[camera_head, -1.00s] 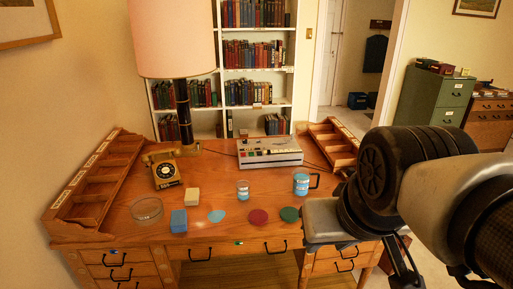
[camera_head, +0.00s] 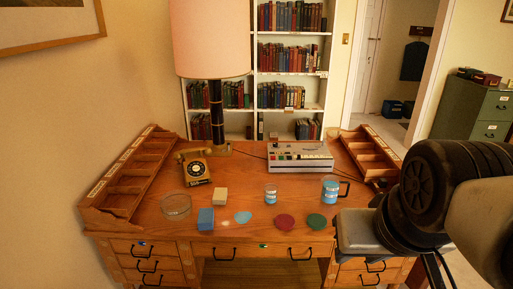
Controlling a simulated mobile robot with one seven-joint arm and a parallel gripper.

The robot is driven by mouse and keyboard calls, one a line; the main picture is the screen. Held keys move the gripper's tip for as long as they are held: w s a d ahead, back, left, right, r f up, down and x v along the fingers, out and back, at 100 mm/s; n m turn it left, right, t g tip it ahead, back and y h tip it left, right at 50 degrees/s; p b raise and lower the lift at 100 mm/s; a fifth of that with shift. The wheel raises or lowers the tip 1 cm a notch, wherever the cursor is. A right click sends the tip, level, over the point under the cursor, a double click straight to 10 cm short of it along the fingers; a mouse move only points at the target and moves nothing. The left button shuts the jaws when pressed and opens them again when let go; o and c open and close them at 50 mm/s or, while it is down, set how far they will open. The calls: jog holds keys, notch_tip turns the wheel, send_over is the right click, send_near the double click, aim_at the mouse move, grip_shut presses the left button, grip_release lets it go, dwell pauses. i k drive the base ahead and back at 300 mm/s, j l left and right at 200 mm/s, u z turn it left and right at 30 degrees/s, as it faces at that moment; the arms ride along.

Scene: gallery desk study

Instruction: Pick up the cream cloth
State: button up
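The cream cloth (camera_head: 220,196) appears as a small folded, block-like piece lying on the wooden desk (camera_head: 240,238), left of the desk's middle. A blue folded piece (camera_head: 205,218) lies just in front of it and to its left. My gripper (camera_head: 358,232) shows only in part as a grey body at the right front of the desk, well to the right of the cream cloth and apart from it. Its fingers cannot be made out, so its opening is unclear.
A glass dish (camera_head: 176,205), a telephone (camera_head: 196,168), a glass (camera_head: 270,194) and a blue mug (camera_head: 331,189) surround the area. Light blue (camera_head: 243,217), dark red (camera_head: 284,222) and green (camera_head: 317,221) discs lie in front. A lamp (camera_head: 217,110) and a tape recorder (camera_head: 300,156) stand behind.

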aim_at(220, 197)
jog(key=i+j, duration=0.7)
jog(key=j, duration=0.15)
jog(key=i+j+u, duration=0.1)
jog(key=i+j, duration=0.6)
jog(key=j, duration=0.15)
